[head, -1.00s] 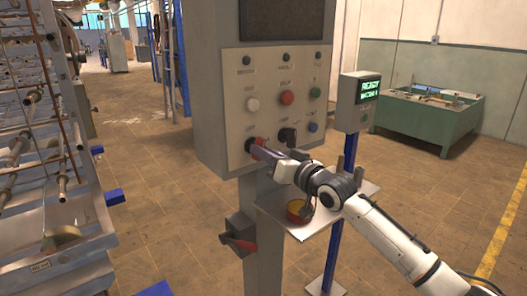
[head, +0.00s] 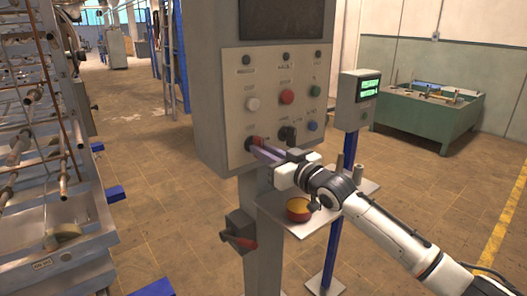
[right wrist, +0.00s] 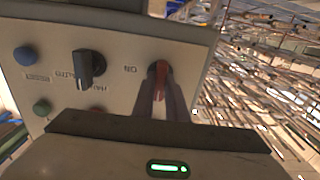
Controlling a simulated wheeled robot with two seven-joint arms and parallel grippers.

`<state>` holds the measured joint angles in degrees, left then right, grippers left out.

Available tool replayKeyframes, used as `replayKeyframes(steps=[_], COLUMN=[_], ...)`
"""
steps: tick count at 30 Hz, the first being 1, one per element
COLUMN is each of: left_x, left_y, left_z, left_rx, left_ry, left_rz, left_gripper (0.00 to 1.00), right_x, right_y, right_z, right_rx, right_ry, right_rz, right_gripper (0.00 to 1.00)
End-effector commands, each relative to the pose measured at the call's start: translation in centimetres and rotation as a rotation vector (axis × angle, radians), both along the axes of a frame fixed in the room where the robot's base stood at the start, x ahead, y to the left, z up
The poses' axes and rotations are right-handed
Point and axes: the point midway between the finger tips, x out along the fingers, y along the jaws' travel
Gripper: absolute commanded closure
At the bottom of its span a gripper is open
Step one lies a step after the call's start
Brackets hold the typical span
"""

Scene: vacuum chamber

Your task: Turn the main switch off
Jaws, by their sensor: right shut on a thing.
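The control panel (head: 268,95) stands on a grey post in the middle of the head view. A rotary switch with a red handle (right wrist: 161,80) sits at its lower left corner, beside an "ON" label in the right wrist view. My right gripper (head: 254,146) reaches it from the lower right. Its fingers (right wrist: 160,92) are shut on the red handle and hide part of it in the head view. My left gripper is not in view.
A black selector knob (head: 287,134) is just right of the gripper. Red (head: 287,96), white and green buttons are above. A shelf (head: 345,202) with a red-and-yellow round container (head: 299,209) lies below the arm. A red-handled switch (head: 239,238) is on the post.

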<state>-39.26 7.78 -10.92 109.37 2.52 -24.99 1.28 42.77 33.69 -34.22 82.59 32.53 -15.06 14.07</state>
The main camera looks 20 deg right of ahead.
Motion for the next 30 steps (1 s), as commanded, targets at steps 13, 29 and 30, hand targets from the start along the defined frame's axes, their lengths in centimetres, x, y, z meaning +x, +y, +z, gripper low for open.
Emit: replayKeyframes(steps=[13, 29, 30], left_x=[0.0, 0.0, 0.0], left_y=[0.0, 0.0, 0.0], left_z=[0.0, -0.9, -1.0], left_rx=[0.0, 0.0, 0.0], left_ry=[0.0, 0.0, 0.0], left_rz=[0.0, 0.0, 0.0], left_gripper=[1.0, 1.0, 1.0], right_x=[0.0, -5.7, -6.4], right_y=[0.0, -2.1, -2.4], right_z=[0.0, -0.3, -0.3], right_rx=[-0.002, -0.004, -0.004], right_ry=[-0.001, 0.001, 0.001], right_rz=[0.0, 0.0, -0.001], right_gripper=[0.69, 0.69, 0.69])
